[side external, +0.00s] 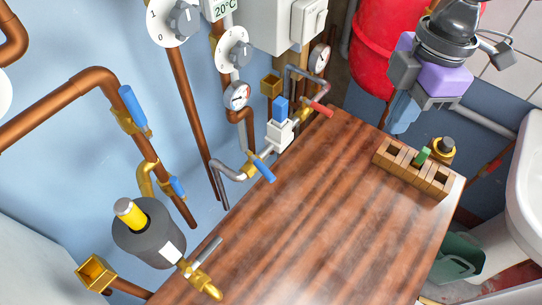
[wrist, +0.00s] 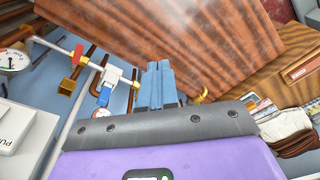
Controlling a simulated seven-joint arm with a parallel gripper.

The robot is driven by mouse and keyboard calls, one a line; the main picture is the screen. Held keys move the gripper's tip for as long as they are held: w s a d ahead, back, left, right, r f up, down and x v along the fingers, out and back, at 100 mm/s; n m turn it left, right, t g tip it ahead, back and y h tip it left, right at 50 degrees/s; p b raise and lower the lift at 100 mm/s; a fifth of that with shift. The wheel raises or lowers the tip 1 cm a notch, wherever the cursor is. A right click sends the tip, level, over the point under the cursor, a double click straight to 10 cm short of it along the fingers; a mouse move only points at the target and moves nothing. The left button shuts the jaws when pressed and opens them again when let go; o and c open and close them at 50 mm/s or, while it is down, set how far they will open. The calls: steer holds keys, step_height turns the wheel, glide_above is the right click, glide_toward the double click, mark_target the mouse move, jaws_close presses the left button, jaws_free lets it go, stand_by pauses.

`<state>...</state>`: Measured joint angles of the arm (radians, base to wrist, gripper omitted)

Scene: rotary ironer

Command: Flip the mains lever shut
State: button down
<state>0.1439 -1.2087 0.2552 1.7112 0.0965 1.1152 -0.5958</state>
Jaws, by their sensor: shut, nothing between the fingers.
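No lever carries a readable mains label, so I cannot tell which one is meant. In the side external view a red lever (side external: 318,107) sits at the table's back edge, and it shows in the wrist view (wrist: 78,53). Blue levers sit on the left copper pipe (side external: 133,107), lower on that pipework (side external: 177,187) and at the table's left edge (side external: 264,171). A white valve block with a blue top (side external: 280,132) stands near the red lever. My gripper (side external: 402,122) is shut and empty above the table's right back side, apart from every lever; its blue fingers show in the wrist view (wrist: 158,68).
The wooden tabletop (side external: 300,210) is mostly clear. A slotted wooden block (side external: 410,170) with a green piece stands at its right. A red tank (side external: 385,45) is behind my gripper. A grey cylinder (side external: 150,235) and a brass tap (side external: 200,280) are at front left.

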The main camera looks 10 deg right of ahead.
steer(key=w+a+f+n, duration=0.1)
steer(key=w+a+n, duration=0.15)
steer(key=a, duration=0.75)
steer(key=w+a+f+n, duration=0.1)
steer(key=w+a+n, duration=0.15)
steer(key=a, duration=0.75)
glide_above(261, 171)
steer(key=s+a, duration=0.1)
steer(key=a, duration=0.1)
step_height(261, 171, down, 10)
steer(key=shift+n+g+y, duration=0.3)
steer(key=shift+y, duration=0.1)
steer(key=d+f, duration=0.1)
steer(key=w+d+f, duration=0.1)
steer(key=f, duration=0.1)
steer(key=shift+f, duration=0.15)
